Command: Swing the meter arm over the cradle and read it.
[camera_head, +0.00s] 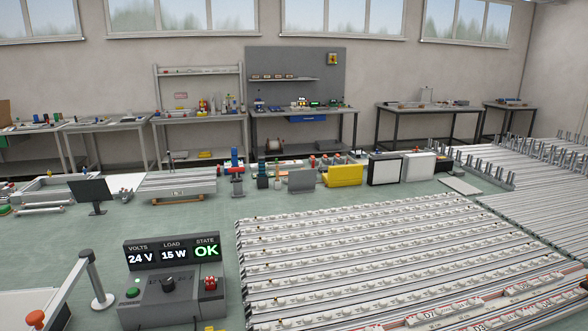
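A grey meter box (172,285) stands at the lower left, its screens reading VOLTS 24 V, LOAD 15 W and a green STATE OK. It has a black dial (168,284), a green button (133,292) and a red knob (210,283). Left of it, a grey post (97,283) on a round foot carries a slanted bar (66,289), which looks like the meter arm. The bar runs down toward an orange-red knob (35,318) near the bottom edge. I cannot pick out the cradle with certainty. Neither of my grippers is in view.
Long rows of pale strips (390,255) fill the right foreground. A yellow bin (343,175), a framed white panel (386,170) and a dark screen (91,191) stand beyond. Workbenches (300,112) line the back wall.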

